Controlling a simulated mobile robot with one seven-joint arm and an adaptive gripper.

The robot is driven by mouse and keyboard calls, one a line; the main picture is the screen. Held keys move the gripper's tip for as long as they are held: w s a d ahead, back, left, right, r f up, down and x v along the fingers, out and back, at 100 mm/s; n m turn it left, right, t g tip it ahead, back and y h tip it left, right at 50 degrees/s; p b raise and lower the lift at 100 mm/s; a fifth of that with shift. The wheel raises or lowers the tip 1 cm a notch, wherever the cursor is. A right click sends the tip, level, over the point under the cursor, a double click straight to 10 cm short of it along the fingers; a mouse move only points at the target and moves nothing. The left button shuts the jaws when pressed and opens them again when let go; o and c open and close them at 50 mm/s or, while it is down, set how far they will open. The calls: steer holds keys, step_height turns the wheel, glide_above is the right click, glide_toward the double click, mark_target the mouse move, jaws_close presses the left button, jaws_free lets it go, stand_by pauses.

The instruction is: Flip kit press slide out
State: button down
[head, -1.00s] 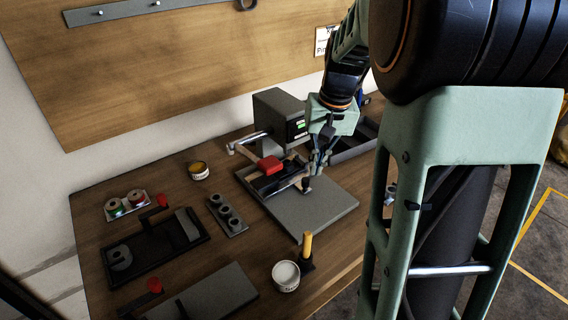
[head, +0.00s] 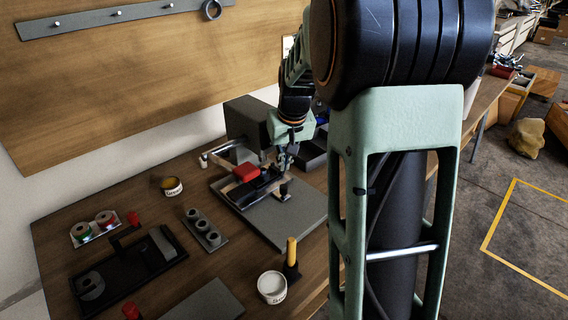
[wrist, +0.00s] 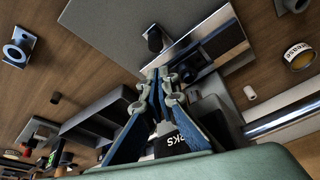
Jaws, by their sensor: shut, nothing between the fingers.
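The press (head: 247,125) is a dark grey box at the back of the bench. In front of it a slide with rails carries a dark piece and a red block (head: 246,172), above a flat grey plate (head: 290,220). A small dark knob (head: 284,191) stands at the slide's front end. My gripper (head: 287,163) is shut and empty, pointing down close beside the slide. In the wrist view its closed fingertips (wrist: 162,74) are near the slide's metal strip (wrist: 222,45); I cannot tell whether they touch it. My arm hides part of the press.
A black tray (head: 125,280) with a red-handled part lies at left. Nearby are red and green rolls (head: 93,228), a grey holder with several rings (head: 207,245), a small tin (head: 171,186), a white tin (head: 272,287) and a yellow-handled tool (head: 291,255). A dark bin (head: 312,153) stands behind my gripper.

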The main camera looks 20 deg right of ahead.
mark_target(282, 176)
steer(key=x, duration=0.7)
steer(key=shift+w+f+b, duration=0.1)
steer(key=shift+f+b, duration=0.05)
steer(key=shift+b, duration=0.15)
steer(key=s+d+b, duration=0.1)
steer(key=s, duration=0.3)
steer(key=s+d+b, duration=0.1)
steer(key=s+d, duration=0.1)
steer(key=s, duration=0.2)
steer(key=s+d+b, duration=0.1)
steer(key=s, duration=0.2)
steer(key=shift+s+d, duration=0.4)
steer(key=shift+f, duration=0.1)
